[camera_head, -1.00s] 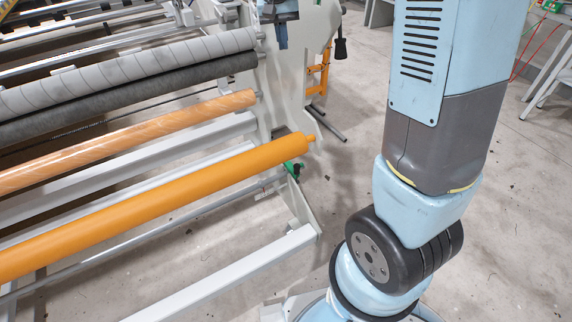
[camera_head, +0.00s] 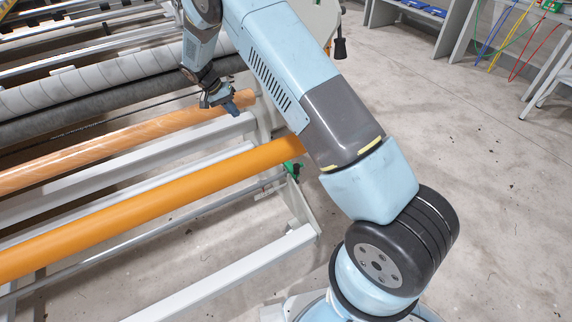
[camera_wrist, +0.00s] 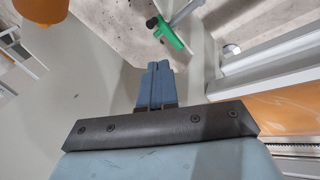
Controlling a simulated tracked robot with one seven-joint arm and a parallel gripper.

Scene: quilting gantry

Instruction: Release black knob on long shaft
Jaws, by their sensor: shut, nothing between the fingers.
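A black knob (camera_head: 340,48) hangs at the end of a thin shaft on the gantry's end frame, near the top centre of the head view. A green lever (camera_head: 291,168) sits low on the frame, beyond the end of the orange roller. It also shows in the wrist view (camera_wrist: 170,36), with a small black knob (camera_wrist: 152,22) at its upper end. I cannot tell which black knob the task names. My gripper (camera_head: 236,110) appears over the rollers in the head view. In the wrist view its blue fingers (camera_wrist: 158,66) are shut and empty, apart from the green lever.
The bright orange roller (camera_head: 150,208), the paler orange roller (camera_head: 110,143) and the grey rolls (camera_head: 110,78) run along the gantry at left. A white rail (camera_head: 235,275) sticks out in front. Open floor (camera_head: 480,170) lies to the right, with benches behind it.

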